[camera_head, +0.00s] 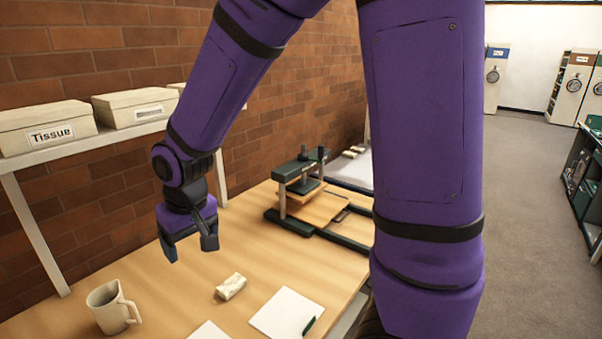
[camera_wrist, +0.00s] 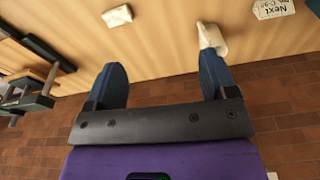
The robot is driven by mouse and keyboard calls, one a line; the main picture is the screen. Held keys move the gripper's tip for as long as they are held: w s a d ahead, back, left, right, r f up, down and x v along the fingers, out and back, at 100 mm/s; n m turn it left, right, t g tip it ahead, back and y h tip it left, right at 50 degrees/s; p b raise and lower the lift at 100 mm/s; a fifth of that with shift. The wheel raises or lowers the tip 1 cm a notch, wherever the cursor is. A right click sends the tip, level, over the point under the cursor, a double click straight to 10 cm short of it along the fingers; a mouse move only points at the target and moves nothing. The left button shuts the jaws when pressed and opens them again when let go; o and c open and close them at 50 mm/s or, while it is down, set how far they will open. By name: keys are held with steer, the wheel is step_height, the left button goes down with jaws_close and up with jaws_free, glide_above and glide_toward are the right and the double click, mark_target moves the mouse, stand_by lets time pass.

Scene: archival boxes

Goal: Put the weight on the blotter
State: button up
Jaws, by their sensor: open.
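A small cream, bag-like weight (camera_head: 231,287) lies on the wooden table; it also shows at the top of the wrist view (camera_wrist: 118,15). My gripper (camera_head: 190,247) is open and empty above the table, behind and left of the weight and apart from it. Its two fingers (camera_wrist: 162,68) point down in the head view. A white sheet (camera_head: 280,312) with a green pen lies to the right of the weight. A larger pale flat surface (camera_head: 352,172) lies behind the press, partly hidden by my arm. I cannot tell which of these is the blotter.
A cream mug (camera_head: 112,308) stands at the left; in the wrist view the mug (camera_wrist: 212,38) shows by one fingertip. A green and wooden press (camera_head: 312,208) stands farther back. A shelf with boxes (camera_head: 48,128) runs along the brick wall. Another paper (camera_head: 208,332) lies in front.

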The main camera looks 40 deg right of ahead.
steer(key=s+d+r+t, duration=0.1)
steer(key=s+d+r, duration=0.5)
steer(key=s+r, duration=0.2)
steer(key=s+d+r+m+t, duration=0.1)
steer(key=s+d+r+t, duration=0.1)
steer(key=s+d+r, duration=0.3)
steer(key=s+r, duration=0.3)
steer(key=s, duration=0.2)
steer(key=shift+s+d+r, duration=0.25)
steer(key=shift+d+r, duration=0.05)
steer(key=shift+d, duration=0.1)
